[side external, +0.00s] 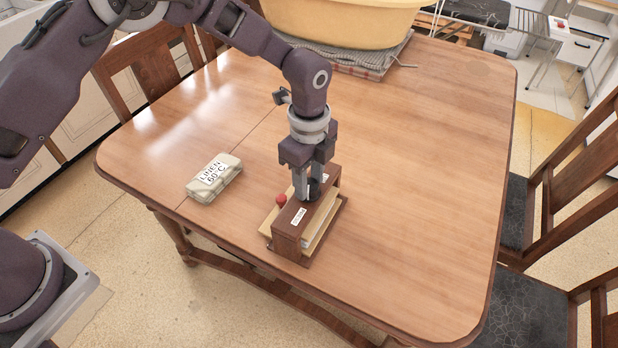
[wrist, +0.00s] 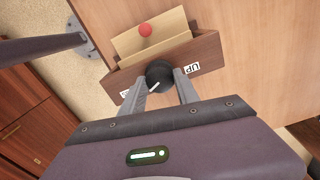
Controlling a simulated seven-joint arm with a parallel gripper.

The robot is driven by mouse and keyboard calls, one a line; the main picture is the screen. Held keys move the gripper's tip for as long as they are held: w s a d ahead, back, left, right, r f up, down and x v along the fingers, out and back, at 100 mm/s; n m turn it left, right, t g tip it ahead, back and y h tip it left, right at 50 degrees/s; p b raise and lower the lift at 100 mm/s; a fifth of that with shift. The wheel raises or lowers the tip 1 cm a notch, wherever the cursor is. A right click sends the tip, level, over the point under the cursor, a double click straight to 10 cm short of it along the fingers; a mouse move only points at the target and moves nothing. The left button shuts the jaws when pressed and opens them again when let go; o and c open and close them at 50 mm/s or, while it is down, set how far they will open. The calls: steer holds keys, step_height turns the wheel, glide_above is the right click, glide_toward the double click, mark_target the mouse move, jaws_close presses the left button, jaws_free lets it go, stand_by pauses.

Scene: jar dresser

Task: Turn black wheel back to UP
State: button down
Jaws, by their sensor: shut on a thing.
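The black wheel (wrist: 160,75) sits on top of a brown wooden box (wrist: 206,52). In the wrist view a white pointer line on the wheel points down and left, away from the UP label (wrist: 192,69) on the right of the box top. Another white label (wrist: 125,94), mostly hidden by a finger, is at the left end. My gripper (wrist: 164,80) is shut on the wheel, one finger on each side. In the side view my gripper (side external: 308,190) points straight down onto the box (side external: 291,243), and its fingers partly hide the wheel (side external: 315,188).
A red ball-shaped knob (side external: 281,200) shows beside the box by a pale panel. A yellow tub (side external: 345,18) stands at the back. The table right of the box is clear.

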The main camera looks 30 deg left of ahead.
steer(key=n, duration=0.4)
steer(key=shift+n, duration=0.3)
steer(key=n, duration=0.3)
steer(key=shift+n, duration=0.3)
steer(key=n, duration=0.4)
steer(key=shift+n, duration=0.3)
steer(key=n, duration=0.3)
steer(key=shift+r+n, duration=0.1)
steer(key=shift+n, duration=0.2)
steer(key=n, duration=1.1)
steer(key=shift+n, duration=0.4)
